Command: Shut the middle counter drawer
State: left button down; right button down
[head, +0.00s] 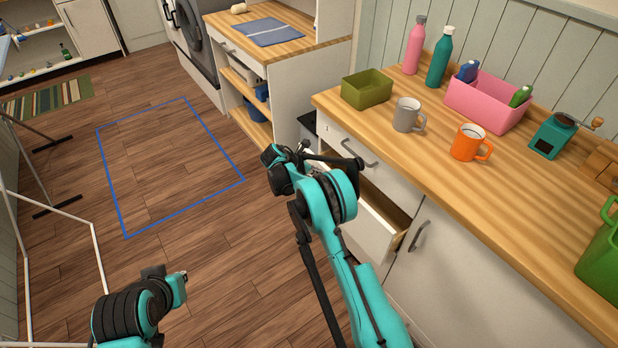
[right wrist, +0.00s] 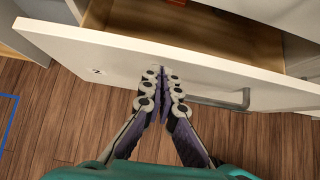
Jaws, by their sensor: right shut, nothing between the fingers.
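The middle counter drawer (head: 378,228) stands pulled out below the counter, its pale wooden inside showing; my right arm hides part of its front. In the right wrist view its white front (right wrist: 65,48) runs across the picture, with a grey bar handle (right wrist: 222,102) on the right. My right gripper (right wrist: 162,75) is shut and empty, its fingertips at the drawer front, left of the handle; I cannot tell if they touch. In the head view this gripper (head: 302,148) is partly hidden by my arm. My left gripper (head: 183,277) is low over the floor, its fingers unclear.
Above the drawer is a closed drawer with a handle (head: 356,153); a cupboard door (head: 455,265) is to the right. The countertop (head: 470,185) holds mugs, bottles, a green box (head: 367,90) and a pink bin (head: 487,103). The floor left of my right arm is clear.

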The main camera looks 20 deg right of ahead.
jog(key=shift+w+d, duration=0.2)
jog(key=shift+d, duration=0.3)
jog(key=w+d, duration=0.2)
jog(key=d, duration=0.4)
jog(key=shift+w, duration=0.1)
